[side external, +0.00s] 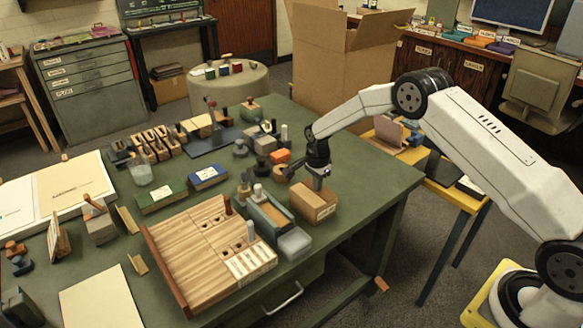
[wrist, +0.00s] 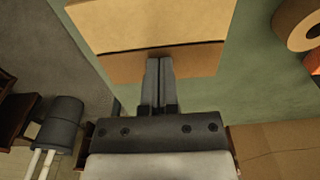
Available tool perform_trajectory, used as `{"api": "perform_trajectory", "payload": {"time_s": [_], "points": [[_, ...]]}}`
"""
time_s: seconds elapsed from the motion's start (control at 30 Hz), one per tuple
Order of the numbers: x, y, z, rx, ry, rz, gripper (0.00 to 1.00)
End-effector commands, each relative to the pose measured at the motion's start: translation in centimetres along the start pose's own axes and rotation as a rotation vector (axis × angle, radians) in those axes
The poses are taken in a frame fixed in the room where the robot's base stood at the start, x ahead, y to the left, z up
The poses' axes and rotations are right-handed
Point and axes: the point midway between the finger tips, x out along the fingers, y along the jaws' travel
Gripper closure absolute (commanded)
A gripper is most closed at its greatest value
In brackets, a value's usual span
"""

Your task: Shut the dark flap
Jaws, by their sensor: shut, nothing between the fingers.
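A small cardboard carton (side external: 309,206) stands on the green table, near its right edge. In the wrist view its top shows a pale tan panel (wrist: 150,22) and a darker brown flap (wrist: 198,62), with a thin dark line between them. The darker flap appears to lie almost level with the pale one; I cannot tell whether it is fully down. My gripper (side external: 318,186) points down over the carton. In the wrist view its fingers (wrist: 158,62) are together and empty, with their tips over the darker flap near the dark line. Contact cannot be told.
A blue-grey tray (side external: 266,221) and a wooden compartment box (side external: 200,245) stand left of the carton. An orange block (side external: 280,156) and several small tools are behind it. A large open cardboard box (side external: 345,70) stands beyond the table. The table's right corner is clear.

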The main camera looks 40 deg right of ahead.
Motion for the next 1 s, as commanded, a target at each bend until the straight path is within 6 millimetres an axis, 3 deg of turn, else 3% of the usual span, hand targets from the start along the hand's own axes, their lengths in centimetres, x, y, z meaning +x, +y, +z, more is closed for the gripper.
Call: {"api": "perform_trajectory", "payload": {"time_s": [0.57,1.0], "points": [[-0.1,0.0,0.0,0.000,0.000,0.001,1.00],[-2.5,0.0,-0.1,0.000,0.000,0.000,1.00]]}}
